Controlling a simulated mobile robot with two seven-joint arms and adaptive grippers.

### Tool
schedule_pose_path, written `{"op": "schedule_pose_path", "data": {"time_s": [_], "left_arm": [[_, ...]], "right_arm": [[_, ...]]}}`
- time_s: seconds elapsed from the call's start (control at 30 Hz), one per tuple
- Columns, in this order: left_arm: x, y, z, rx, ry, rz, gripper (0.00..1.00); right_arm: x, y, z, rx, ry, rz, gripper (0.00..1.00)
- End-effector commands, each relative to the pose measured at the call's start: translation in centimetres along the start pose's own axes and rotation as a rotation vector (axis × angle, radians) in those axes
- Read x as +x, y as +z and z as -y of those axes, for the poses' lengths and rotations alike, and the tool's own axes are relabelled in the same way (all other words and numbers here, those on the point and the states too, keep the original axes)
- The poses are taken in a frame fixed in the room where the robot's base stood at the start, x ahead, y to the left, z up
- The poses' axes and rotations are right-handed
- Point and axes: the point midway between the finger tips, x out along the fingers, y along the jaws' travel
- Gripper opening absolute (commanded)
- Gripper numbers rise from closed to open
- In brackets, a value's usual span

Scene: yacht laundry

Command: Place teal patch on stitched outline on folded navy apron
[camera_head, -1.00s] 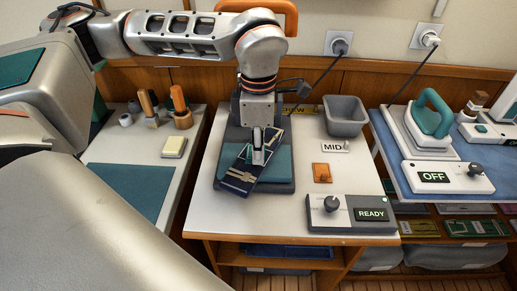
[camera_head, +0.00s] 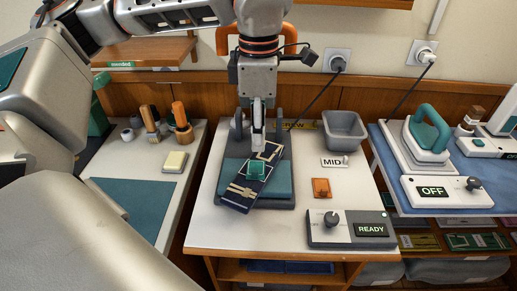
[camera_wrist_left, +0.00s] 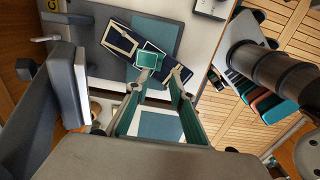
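The navy apron (camera_head: 240,194) lies folded on the teal pad of a grey press, with cream stitching and bands. The small teal patch (camera_head: 256,168) lies over the apron's middle. In the left wrist view, the patch (camera_wrist_left: 147,60) overlaps the edge of a navy panel with a cream rectangular outline (camera_wrist_left: 120,42); most of that outline shows beside it. My left gripper (camera_head: 257,146) is just above the patch. In its wrist view the fingertips (camera_wrist_left: 163,74) are apart with nothing between them, one tip overlapping the patch's edge. My right gripper is out of view.
The press (camera_head: 280,205) stands on a white table. A grey bin (camera_head: 345,130), an orange piece (camera_head: 321,188) and a console reading READY (camera_head: 352,230) are to its right. An iron (camera_head: 428,130) stands farther right.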

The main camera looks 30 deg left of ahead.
Motion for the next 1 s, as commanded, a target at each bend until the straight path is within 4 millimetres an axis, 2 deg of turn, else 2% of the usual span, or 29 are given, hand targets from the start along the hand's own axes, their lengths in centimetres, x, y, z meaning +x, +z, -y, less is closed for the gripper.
{"op": "schedule_pose_path", "data": {"time_s": [0.1,0.23,1.0], "left_arm": [[-1.5,0.1,0.0,0.000,0.001,0.001,0.23],[-2.2,0.0,0.0,0.000,-0.001,-0.001,0.23],[-2.3,0.0,0.0,0.001,-0.001,-0.001,0.23]], "right_arm": [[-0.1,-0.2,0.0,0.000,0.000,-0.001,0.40],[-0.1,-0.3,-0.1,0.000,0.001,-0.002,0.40],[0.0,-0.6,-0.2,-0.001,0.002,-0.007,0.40]]}}
